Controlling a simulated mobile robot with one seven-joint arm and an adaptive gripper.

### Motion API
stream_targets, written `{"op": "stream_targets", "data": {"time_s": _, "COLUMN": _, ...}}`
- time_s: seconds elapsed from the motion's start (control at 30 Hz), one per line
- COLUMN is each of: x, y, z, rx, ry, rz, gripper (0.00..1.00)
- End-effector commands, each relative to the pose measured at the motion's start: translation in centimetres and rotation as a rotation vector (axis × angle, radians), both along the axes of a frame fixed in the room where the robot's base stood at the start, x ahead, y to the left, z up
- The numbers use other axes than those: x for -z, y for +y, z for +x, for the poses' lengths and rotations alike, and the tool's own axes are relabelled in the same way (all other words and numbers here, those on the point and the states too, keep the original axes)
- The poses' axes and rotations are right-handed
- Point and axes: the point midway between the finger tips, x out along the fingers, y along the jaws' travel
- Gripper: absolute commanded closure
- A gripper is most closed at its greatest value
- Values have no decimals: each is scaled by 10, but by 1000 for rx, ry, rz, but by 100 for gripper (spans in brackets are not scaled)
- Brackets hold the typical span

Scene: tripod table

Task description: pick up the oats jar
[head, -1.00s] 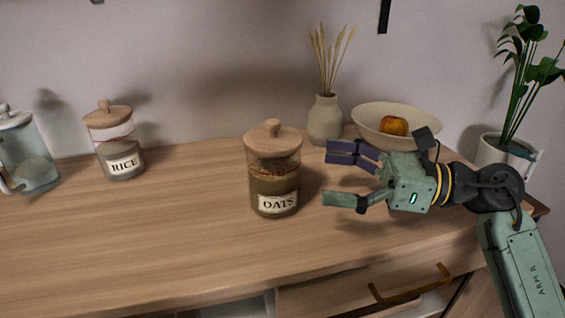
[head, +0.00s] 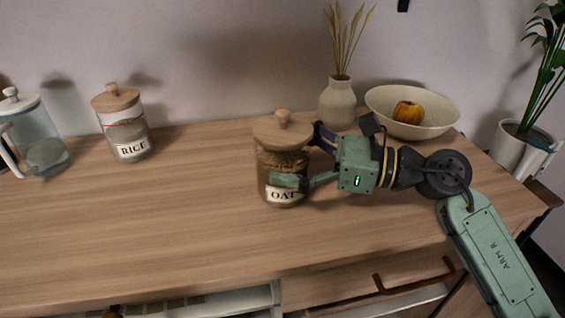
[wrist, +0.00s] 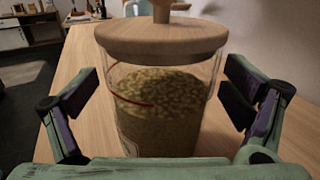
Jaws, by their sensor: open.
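The oats jar (head: 283,165) is a glass jar with a wooden lid and a white label, standing upright on the wooden cabinet top. My gripper (head: 300,160) is at its right side, with the near finger in front of the jar, covering part of the label, and the far finger partly hidden behind it. In the wrist view the jar (wrist: 160,100) stands between the two open fingers of my gripper (wrist: 158,100). Gaps show on both sides there, so the fingers look apart from the glass.
A rice jar (head: 127,130) and a glass pitcher (head: 42,140) stand to the left. A vase (head: 338,105) with dried stems and a bowl (head: 415,112) holding a fruit (head: 408,112) are behind my arm. A potted plant (head: 515,150) is at the right. The wooden top (head: 150,220) is clear at front left.

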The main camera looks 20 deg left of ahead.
Motion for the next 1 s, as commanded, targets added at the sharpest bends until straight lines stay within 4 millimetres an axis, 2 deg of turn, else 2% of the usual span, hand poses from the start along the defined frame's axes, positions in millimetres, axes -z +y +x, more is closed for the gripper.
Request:
{"op": "stream_targets", "data": {"time_s": 0.1, "x": 0, "y": 8, "z": -1, "rx": -1, "ry": 1, "rz": 0, "gripper": 6}}
{"op": "stream_targets", "data": {"time_s": 0.33, "x": 1, "y": 9, "z": -1, "rx": 0, "ry": 1, "rz": 1, "gripper": 6}}
{"op": "stream_targets", "data": {"time_s": 1.0, "x": 1, "y": 9, "z": -1, "rx": -1, "ry": 1, "rz": 1, "gripper": 51}}
